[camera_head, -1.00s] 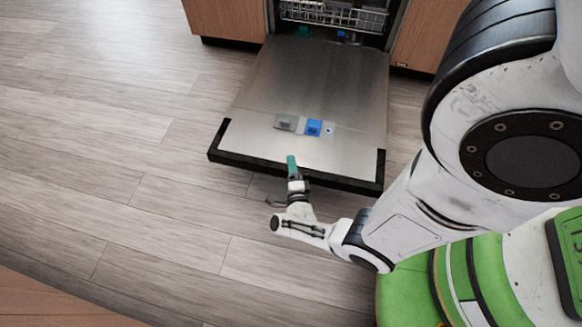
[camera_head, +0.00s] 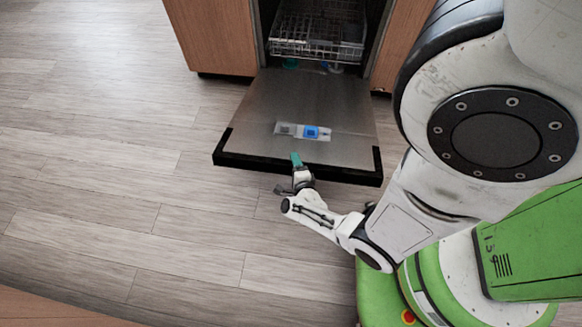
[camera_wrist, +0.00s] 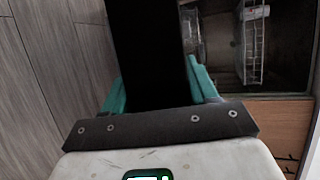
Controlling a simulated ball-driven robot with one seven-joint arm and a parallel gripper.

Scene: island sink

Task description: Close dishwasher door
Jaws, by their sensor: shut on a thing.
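The dishwasher door (camera_head: 263,109) is folded down, its inner steel face up, jutting from the open dishwasher over the floor. Its black outer edge (camera_head: 247,162) faces me. My gripper (camera_head: 297,163) is at this edge, near its middle, with one green finger showing over the inner face. In the wrist view, the black door edge (camera_wrist: 148,45) runs between the two green fingers of my gripper (camera_wrist: 155,88). The fingers are shut on it. The finger on the door's underside is hidden in the head view.
A wire dish rack (camera_head: 316,47) sits inside the dishwasher cavity. Wooden cabinet fronts (camera_head: 212,35) flank the opening. The plank floor (camera_head: 100,150) to the left of the door is clear.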

